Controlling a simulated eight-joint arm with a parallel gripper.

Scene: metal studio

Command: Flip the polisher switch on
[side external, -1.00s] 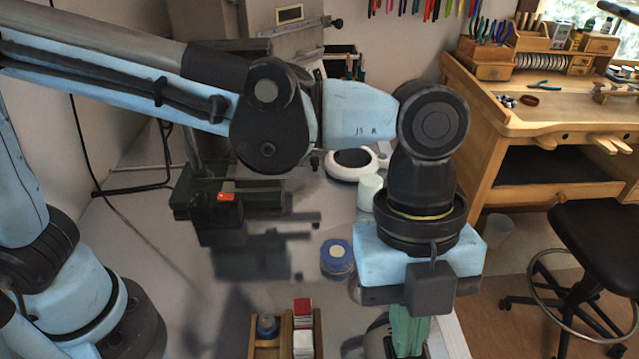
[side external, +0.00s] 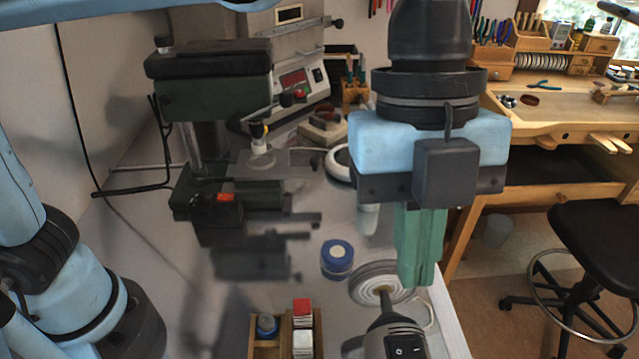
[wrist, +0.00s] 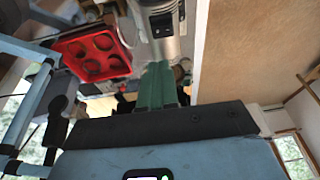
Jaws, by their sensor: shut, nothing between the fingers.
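The polisher (side external: 395,335) stands at the front edge of the bench in the side view, with a grey body, a shaft and a pale round wheel (side external: 366,290). Its black switch (side external: 403,351) with white marks shows on the body near the bottom of the picture. My gripper (side external: 417,284) has green fingers that are shut and empty, pointing down above the polisher, apart from the switch in the picture. In the wrist view my green fingers (wrist: 158,72) point toward a grey metal body (wrist: 162,22), likely the polisher.
A blue-lidded jar (side external: 337,258) and a wooden box (side external: 268,345) with small items stand left of the polisher. A green drill press (side external: 210,110) stands further left. A red tray (wrist: 92,55) shows in the wrist view. A stool (side external: 600,245) is at right.

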